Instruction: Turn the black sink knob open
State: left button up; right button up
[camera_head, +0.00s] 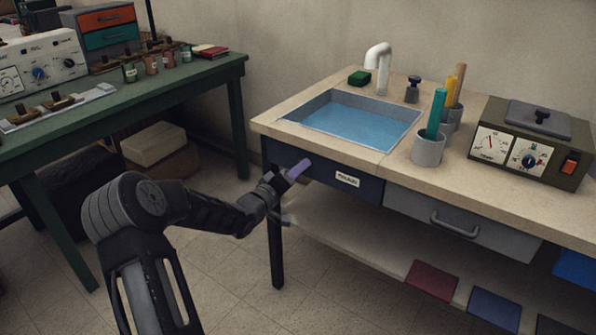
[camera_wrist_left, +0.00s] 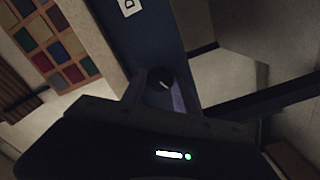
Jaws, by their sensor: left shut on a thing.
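The sink (camera_head: 335,98) is a basin holding blue water, set in a beige counter with a dark blue front panel (camera_head: 362,188). My left gripper (camera_head: 296,172) is at the left part of this panel, below the basin. In the left wrist view a small black knob (camera_wrist_left: 160,78) with a light mark shows between the fingers of my left gripper (camera_wrist_left: 160,92), and they are shut on it. In the head view the gripper hides this knob. Another dark knob (camera_head: 412,88) stands on the counter behind the basin. My right gripper is not in view.
A white faucet (camera_head: 380,60) and a green sponge (camera_head: 359,77) are behind the basin. A cup with coloured rods (camera_head: 428,150) and a metered box (camera_head: 530,145) stand to the right. A grey drawer (camera_head: 460,215) is right of the panel. A green table (camera_head: 110,110) stands left.

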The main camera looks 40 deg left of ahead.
pick_arm(q)
grip_shut()
jog(key=shift+m+b, duration=0.35)
jog(key=shift+m, duration=0.05)
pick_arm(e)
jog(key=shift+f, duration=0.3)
pick_arm(q)
jog(key=shift+f+m+b, duration=0.1)
jog(key=shift+m+b, duration=6.8)
jog(key=shift+m, duration=1.6)
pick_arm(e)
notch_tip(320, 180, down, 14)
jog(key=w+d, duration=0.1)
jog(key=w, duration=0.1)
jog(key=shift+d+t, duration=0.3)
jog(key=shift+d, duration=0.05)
pick_arm(q)
jog(key=o, duration=0.7)
grip_release()
jog(key=shift+c, duration=0.2)
